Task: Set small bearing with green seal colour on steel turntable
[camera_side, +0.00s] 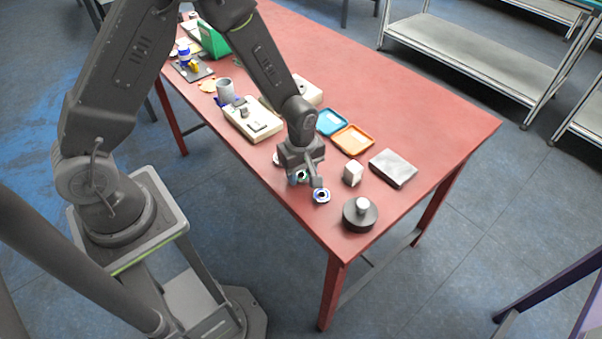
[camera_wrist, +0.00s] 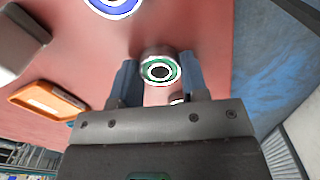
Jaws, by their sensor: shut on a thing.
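A small bearing with a green seal (camera_wrist: 160,72) sits between my fingertips in the wrist view, its ring face toward the camera. In the side view the green bearing (camera_side: 301,177) shows at the fingertips of my gripper (camera_side: 307,180), which is shut on it, low over the near part of the table. I cannot tell whether the bearing touches the table. A dark round disc (camera_side: 360,220) with a pale cylinder on top stands to the right, near the table corner; it may be the steel turntable, but I cannot tell for sure. My gripper is apart from it.
A blue-sealed bearing (camera_side: 321,196) lies just right of my gripper; it also shows in the wrist view (camera_wrist: 113,4). The table's right side is clear.

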